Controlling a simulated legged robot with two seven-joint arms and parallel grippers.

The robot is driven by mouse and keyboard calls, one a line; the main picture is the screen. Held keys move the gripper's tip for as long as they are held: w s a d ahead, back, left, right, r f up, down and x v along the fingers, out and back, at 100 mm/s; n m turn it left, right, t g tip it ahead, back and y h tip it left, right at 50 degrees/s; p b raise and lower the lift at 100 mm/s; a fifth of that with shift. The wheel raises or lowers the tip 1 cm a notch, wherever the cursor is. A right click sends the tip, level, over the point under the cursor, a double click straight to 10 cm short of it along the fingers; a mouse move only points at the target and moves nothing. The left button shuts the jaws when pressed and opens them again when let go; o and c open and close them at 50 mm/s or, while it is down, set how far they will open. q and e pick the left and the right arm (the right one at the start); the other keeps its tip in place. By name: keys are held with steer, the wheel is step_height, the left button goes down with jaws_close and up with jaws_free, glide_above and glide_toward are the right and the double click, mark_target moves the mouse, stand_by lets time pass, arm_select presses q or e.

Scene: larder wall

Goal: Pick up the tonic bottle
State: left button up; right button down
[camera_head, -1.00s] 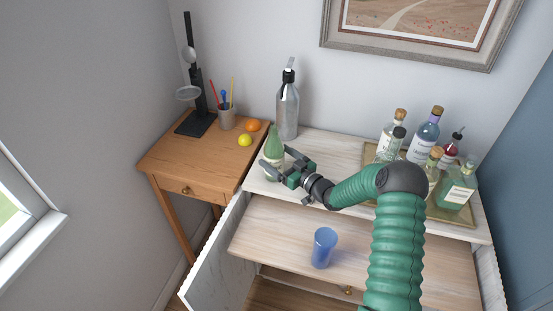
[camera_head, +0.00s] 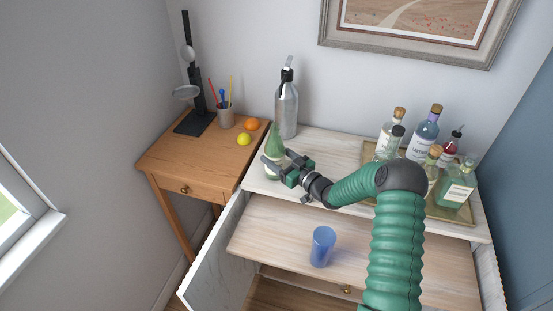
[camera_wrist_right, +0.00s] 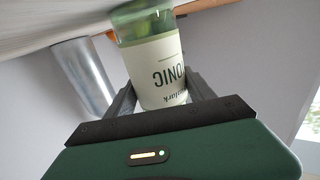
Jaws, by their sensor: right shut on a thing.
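The tonic bottle (camera_head: 275,145) is green with a pale label and stands upright at the left end of the white cabinet top. My right gripper (camera_head: 276,167) is shut on it from the front right, fingers on either side of its body. In the right wrist view the bottle (camera_wrist_right: 155,62) shows upside down, with "TONIC" on its label, between the two dark fingers (camera_wrist_right: 163,100). The bottle's base is partly hidden by the gripper in the head view. My left gripper is not in view.
A silver siphon (camera_head: 286,108) stands behind the bottle. A lemon (camera_head: 244,139) and an orange (camera_head: 251,124) lie on the wooden side table (camera_head: 180,160). A blue glass (camera_head: 322,246) stands on the lower shelf. A tray (camera_head: 455,215) of several bottles is at right.

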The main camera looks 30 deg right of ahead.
mark_target(278, 135)
steer(key=shift+a+r, duration=0.1)
steer(key=shift+a, duration=0.05)
steer(key=shift+r, duration=4.9)
